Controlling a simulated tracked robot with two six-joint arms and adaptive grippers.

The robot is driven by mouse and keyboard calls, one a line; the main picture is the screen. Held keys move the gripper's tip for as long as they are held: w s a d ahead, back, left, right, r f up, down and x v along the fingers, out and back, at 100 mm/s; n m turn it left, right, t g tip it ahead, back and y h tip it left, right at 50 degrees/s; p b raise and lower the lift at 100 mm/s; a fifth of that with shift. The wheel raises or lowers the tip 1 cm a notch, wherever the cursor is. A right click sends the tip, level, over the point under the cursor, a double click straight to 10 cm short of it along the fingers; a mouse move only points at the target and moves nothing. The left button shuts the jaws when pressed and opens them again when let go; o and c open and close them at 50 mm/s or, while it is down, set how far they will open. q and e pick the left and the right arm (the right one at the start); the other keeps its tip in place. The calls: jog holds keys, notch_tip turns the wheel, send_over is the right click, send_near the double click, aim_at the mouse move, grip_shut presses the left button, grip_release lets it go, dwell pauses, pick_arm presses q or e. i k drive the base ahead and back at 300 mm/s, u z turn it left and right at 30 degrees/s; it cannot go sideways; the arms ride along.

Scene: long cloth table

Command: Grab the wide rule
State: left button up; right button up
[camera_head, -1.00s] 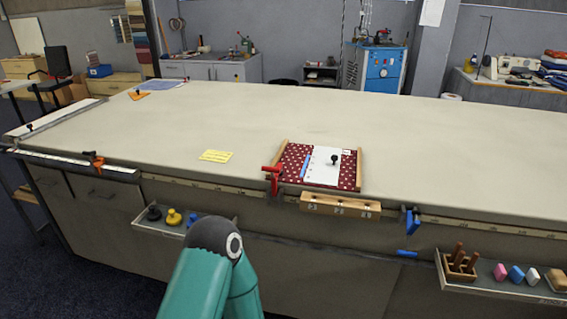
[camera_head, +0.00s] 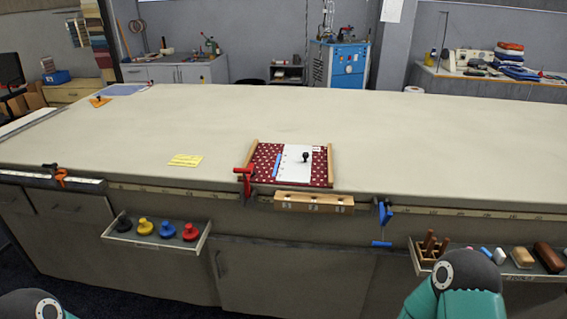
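Two long flat strips at the table's left could be the wide rule; I cannot tell which. One is a pale metal strip (camera_head: 25,178) along the front left edge, with an orange clamp (camera_head: 60,176) on it. The other is a pale strip (camera_head: 25,125) lying on the tabletop at the far left, cut off by the picture's edge. Neither of my grippers shows. Only teal arm parts with dark caps show, at the bottom left and bottom right, both apart from the strips.
The cloth table (camera_head: 400,130) is mostly clear. A dotted red board (camera_head: 262,160) with white paper lies mid-front, with a red clamp (camera_head: 245,182). A yellow note (camera_head: 185,160) lies left of it. Front trays hold coloured knobs (camera_head: 167,229) and blocks (camera_head: 549,257).

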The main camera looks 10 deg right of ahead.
aim_at(295, 164)
jog(key=u, duration=0.1)
jog(key=i, duration=1)
jog(key=z, duration=0.1)
